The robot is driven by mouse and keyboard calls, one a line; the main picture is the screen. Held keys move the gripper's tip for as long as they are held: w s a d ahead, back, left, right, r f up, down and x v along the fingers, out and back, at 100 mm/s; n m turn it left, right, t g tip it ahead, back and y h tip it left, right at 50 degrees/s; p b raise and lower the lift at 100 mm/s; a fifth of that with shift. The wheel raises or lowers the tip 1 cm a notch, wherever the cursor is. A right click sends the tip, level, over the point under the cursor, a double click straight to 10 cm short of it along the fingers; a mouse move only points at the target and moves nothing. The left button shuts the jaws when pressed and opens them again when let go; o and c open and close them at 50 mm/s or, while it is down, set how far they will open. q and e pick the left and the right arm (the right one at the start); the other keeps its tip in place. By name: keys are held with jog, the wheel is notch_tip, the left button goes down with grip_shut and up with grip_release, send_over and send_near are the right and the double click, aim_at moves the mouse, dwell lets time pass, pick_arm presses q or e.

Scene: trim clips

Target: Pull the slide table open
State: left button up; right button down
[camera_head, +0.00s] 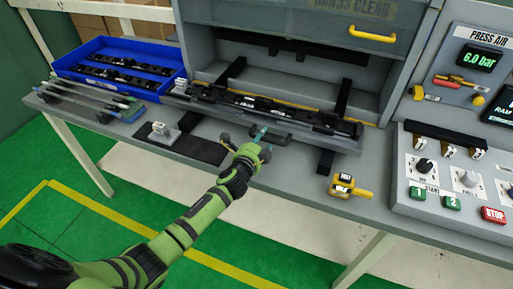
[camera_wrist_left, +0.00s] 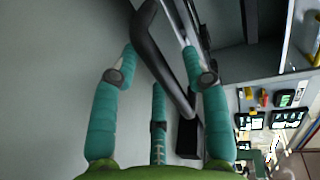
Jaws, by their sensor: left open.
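The slide table (camera_head: 325,141) is a grey tray at the mouth of the press, carrying long black trim parts. A dark bar handle (camera_head: 280,139) sits on its front. My left gripper (camera_head: 260,136), green with teal fingers, is at the handle. In the left wrist view, the handle (camera_wrist_left: 172,57) runs between the spread teal fingers (camera_wrist_left: 165,75). The fingers are open and not closed around it; whether any touches the bar I cannot tell. My right gripper is in neither view.
A blue bin (camera_head: 92,50) of black trim parts stands at the left, with rods in front of it. A dark mat (camera_head: 190,145) lies left of the gripper. A yellow-and-black tool (camera_head: 348,188) and a button panel (camera_head: 440,175) are at the right. The press has a raised guard (camera_head: 300,25).

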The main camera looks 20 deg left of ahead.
pick_arm(q)
jog(key=v, duration=1.1)
jog(key=shift+s, duration=0.3)
